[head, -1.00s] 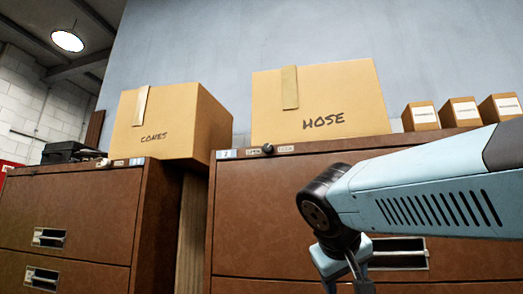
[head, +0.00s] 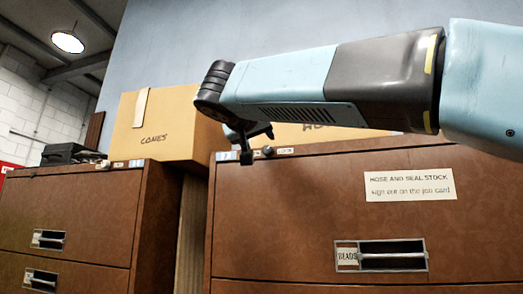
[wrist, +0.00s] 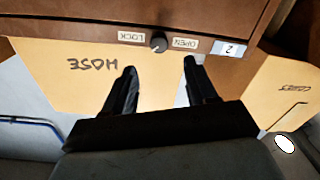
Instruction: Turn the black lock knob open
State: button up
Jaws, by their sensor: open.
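The black lock knob (wrist: 158,42) sits on the top front edge of the right brown cabinet, between the LOCK label (wrist: 118,36) and the OPEN label (wrist: 185,43). In the wrist view these labels are upside down. My gripper (wrist: 160,66) is open and empty. Its two fingers are apart, pointing toward the cabinet edge, with the knob lying between their lines just beyond the tips. Contact is not visible.
The HOSE box (wrist: 75,85) stands on the right cabinet, partly behind my arm in the head view. The CONES box (head: 150,138) is on the left cabinet (head: 70,215), which has a pale knob (head: 103,164). A drawer handle (head: 380,256) is below.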

aim_at(266, 150)
jog(key=x, duration=0.9)
jog(key=shift+w+d, duration=0.1)
jog(key=shift+w, duration=0.15)
